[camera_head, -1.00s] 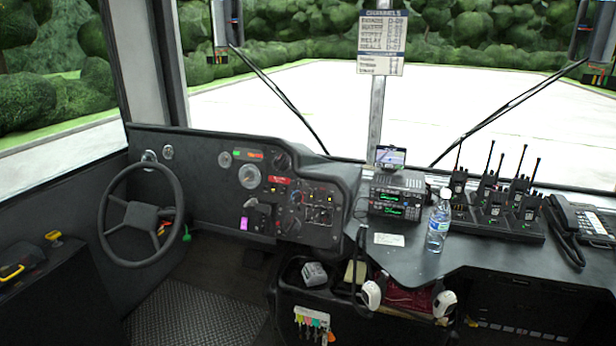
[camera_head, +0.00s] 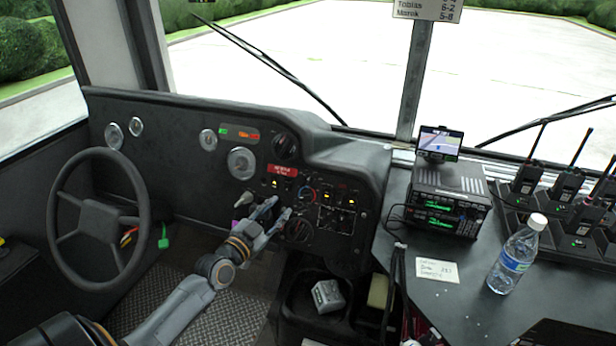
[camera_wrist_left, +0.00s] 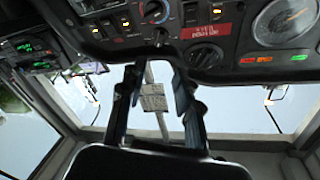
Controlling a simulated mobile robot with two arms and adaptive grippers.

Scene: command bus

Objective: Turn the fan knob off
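The dashboard carries several dark round knobs, and I cannot read which one is labelled fan. One knob (camera_head: 285,146) sits near the top. A second knob (camera_head: 308,194) has a red and blue ring, and a third knob (camera_head: 298,229) is below it. My left gripper (camera_head: 277,208) is in front of the panel, left of the lower knobs, its fingers apart and empty. In the left wrist view the image is upside down; the open fingers (camera_wrist_left: 157,78) show below the top knob (camera_wrist_left: 205,55) and the ringed knob (camera_wrist_left: 155,11). My right gripper is not in view.
The steering wheel (camera_head: 98,222) is left of my arm. A radio (camera_head: 447,208) with a small screen and a water bottle (camera_head: 516,254) stand on the right console, with walkie-talkies (camera_head: 590,210) behind. An open bin (camera_head: 310,300) lies below the panel.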

